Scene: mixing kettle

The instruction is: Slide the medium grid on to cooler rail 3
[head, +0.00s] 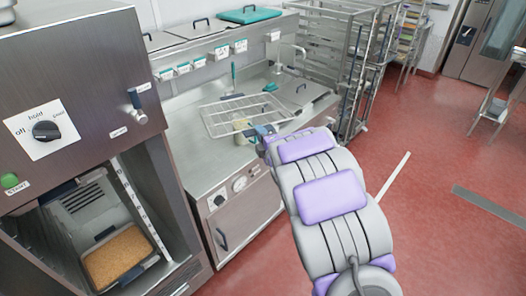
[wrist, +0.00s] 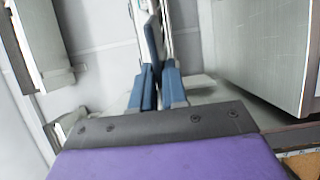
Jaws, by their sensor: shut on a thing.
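A wire grid (head: 247,115) is held out over the steel counter in the head view, roughly level. My gripper (head: 264,134) is shut on its near edge. In the wrist view my blue fingers (wrist: 158,88) close around a narrow dark blue piece; pale metal bars run beyond it. The cooler (head: 80,85) is the open steel cabinet at left, with a dial and a green START button. A pale strip with marks (head: 135,205) runs down its inner right wall; the rail numbers are too small to read. The grid is outside the cooler, to its right.
A tray of brown food (head: 118,258) sits low inside the cooler. The counter (head: 190,135) holds a beige container under the grid, with lidded wells behind. A tall rack (head: 352,75) stands beyond the counter. Red floor (head: 440,150) is open at right.

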